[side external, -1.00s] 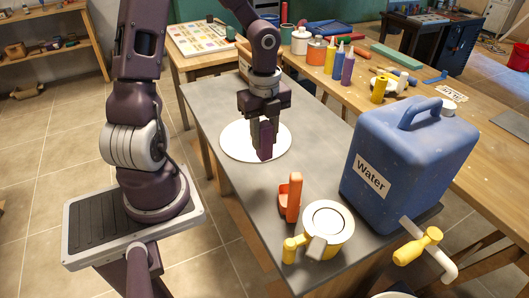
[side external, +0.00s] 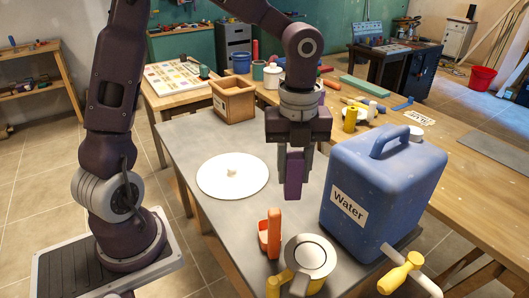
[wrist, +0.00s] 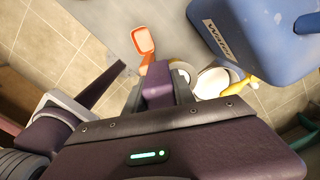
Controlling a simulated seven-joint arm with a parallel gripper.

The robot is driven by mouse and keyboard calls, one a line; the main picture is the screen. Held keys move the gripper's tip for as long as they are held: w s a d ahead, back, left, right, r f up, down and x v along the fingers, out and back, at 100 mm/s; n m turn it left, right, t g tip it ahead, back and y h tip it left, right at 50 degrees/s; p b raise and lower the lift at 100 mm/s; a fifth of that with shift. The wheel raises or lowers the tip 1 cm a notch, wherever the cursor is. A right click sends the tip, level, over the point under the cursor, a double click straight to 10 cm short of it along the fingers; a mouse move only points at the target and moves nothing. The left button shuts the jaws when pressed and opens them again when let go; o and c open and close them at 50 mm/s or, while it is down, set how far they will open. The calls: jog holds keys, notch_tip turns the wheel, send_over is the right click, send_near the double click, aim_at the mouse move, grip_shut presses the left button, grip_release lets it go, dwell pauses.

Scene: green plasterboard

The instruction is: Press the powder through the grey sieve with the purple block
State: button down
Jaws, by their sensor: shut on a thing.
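My gripper (side external: 292,172) is shut on the purple block (side external: 293,183), which hangs upright above the grey table, right of the white disc (side external: 215,181). In the wrist view the purple block (wrist: 157,85) sits between the fingers. A small pale heap (side external: 232,172), perhaps the powder, lies on the middle of the disc. A round, pale vessel with a grey rim (side external: 310,257) stands near the table's front; it may be the grey sieve, but its inside is unclear. It partly shows behind the gripper in the wrist view.
An orange scoop (side external: 270,236) stands left of the round vessel. The large blue water canister (side external: 382,190) blocks the right side. A wooden box (side external: 233,100) stands at the back. Bare grey table surrounds the disc.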

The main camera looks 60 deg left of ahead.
jog(key=d+m, duration=0.3)
jog(key=d, duration=0.5)
send_over(309, 260)
notch_tip(309, 260, down, 5)
jog(key=shift+f, duration=3.15)
jog(key=shift+f, duration=0.5)
notch_tip(309, 260, up, 7)
jog(key=shift+f, duration=3)
jog(key=shift+f, duration=0.55)
